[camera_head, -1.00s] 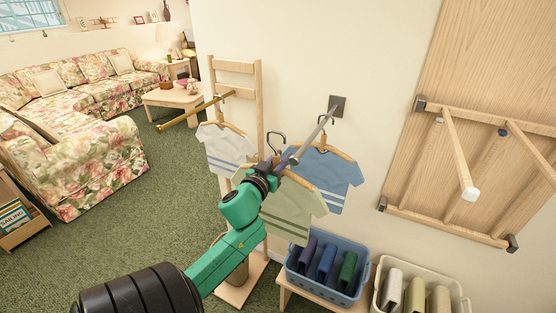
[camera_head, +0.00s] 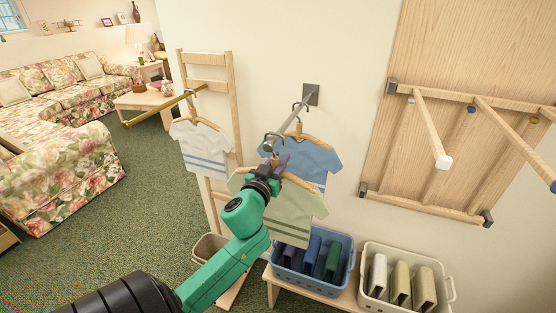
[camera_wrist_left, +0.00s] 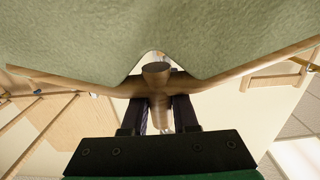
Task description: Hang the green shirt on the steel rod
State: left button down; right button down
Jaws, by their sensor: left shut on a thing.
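The pale green shirt (camera_head: 292,214) hangs on a wooden hanger in my left gripper (camera_head: 274,166). That gripper is shut on the hanger's wooden neck (camera_wrist_left: 156,75), and the shirt's cloth (camera_wrist_left: 70,40) fills the top of the left wrist view. The steel rod (camera_head: 289,121) sticks out from a wall plate. The green shirt's hanger hook (camera_head: 272,138) overlaps the rod's front end in the head view; I cannot tell if it is over or touching it. A blue shirt (camera_head: 316,158) hangs on the rod farther back. My right gripper is not in view.
A brass rod (camera_head: 160,109) on a wooden frame (camera_head: 235,110) holds a white shirt (camera_head: 203,147) at left. A wooden rack (camera_head: 432,130) with pegs juts out at right. A blue basket (camera_head: 343,262) and a cream basket (camera_head: 444,287) stand below.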

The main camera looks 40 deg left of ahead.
pick_arm(q)
jog(key=c, duration=0.6)
grip_release()
jog(key=shift+s, duration=0.2)
jog(key=v, duration=1.4)
jog(key=shift+p, duration=0.35)
jog(key=shift+s+d, duration=0.1)
jog(key=shift+d, duration=0.05)
